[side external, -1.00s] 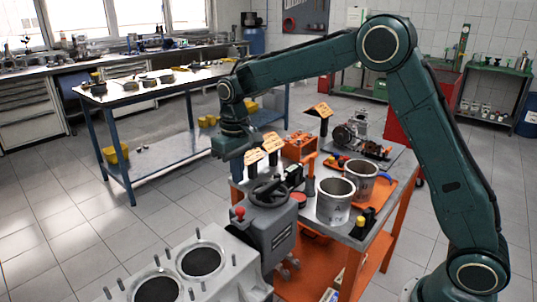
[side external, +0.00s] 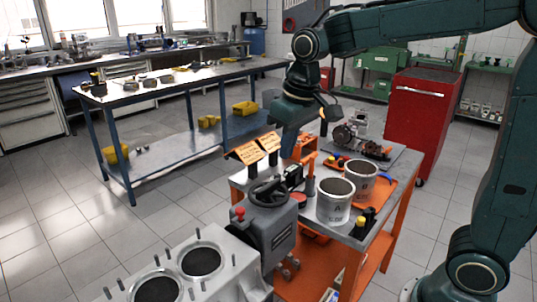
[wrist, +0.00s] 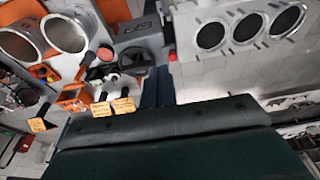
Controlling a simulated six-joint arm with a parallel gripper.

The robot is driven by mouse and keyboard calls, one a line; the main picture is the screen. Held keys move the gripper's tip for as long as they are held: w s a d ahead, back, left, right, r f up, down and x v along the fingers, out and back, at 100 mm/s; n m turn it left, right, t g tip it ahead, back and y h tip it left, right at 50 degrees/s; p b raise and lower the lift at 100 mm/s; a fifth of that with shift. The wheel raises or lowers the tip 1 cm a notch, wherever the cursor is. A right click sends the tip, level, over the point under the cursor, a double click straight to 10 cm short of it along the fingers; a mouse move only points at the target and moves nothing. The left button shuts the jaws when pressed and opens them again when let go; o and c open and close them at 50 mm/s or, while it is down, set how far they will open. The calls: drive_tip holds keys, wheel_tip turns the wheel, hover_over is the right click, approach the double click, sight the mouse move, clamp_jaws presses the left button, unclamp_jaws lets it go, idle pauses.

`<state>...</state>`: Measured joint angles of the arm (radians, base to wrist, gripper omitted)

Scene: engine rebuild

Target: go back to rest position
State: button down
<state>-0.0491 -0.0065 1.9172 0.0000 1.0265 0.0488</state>
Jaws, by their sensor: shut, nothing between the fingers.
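My gripper (side external: 289,146) hangs above the back left part of the orange-legged work table in the side external view. It points down, is shut and holds nothing. In the wrist view the dark green gripper body fills the lower middle, and the finger area (wrist: 150,92) is only partly visible. No task object is named, and nothing hangs from the gripper.
The orange-legged table (side external: 397,205) carries two metal cylinders (side external: 334,203), (side external: 359,176) and orange labelled stands (side external: 247,152). An engine block (side external: 225,262) with a grey handwheel unit (side external: 268,235) stands in front. A red cabinet (side external: 424,115) stands behind, and a blue-legged bench (side external: 190,95) at left.

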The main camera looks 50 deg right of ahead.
drive_tip(key=s+d+f+t, duration=0.1)
drive_tip(key=s+t, duration=0.2)
drive_tip(key=s, duration=1.6)
drive_tip(key=shift+s+d, duration=0.15)
drive_tip(key=shift+d, duration=0.25)
